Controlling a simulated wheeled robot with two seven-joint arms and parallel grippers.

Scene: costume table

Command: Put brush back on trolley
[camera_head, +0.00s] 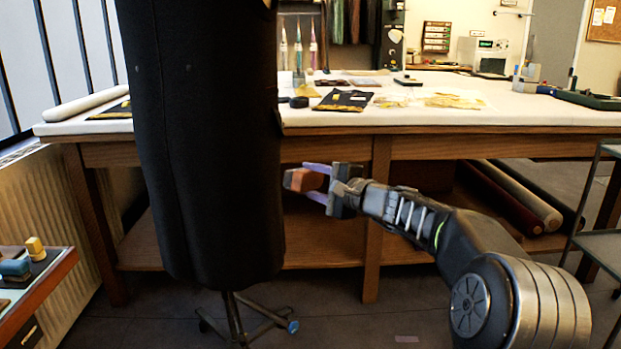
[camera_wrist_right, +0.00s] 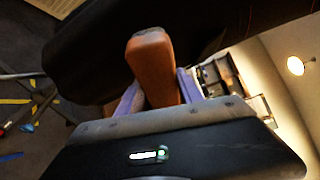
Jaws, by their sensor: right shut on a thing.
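My right gripper (camera_head: 316,183) reaches in from the right of the head view, its purple fingers shut on a brown wooden brush (camera_head: 299,180). The brush is held in the air beside the black coat's right edge. In the right wrist view, the brush (camera_wrist_right: 152,66) sticks out between the fingers (camera_wrist_right: 156,98); its bristles cannot be made out. A dark metal shelf unit (camera_head: 602,246), perhaps the trolley, stands at the right edge, partly cut off. A wooden-edged stand (camera_head: 38,294) at the lower left holds small blocks. My left gripper is out of view.
The black coat (camera_head: 205,140) hangs on a wheeled stand (camera_head: 240,318) in front of me. Behind it is a long worktable (camera_head: 420,115) with fabric packets and tools. Fabric rolls (camera_head: 520,200) lie on its lower shelf. The floor between coat and shelf unit is mostly clear.

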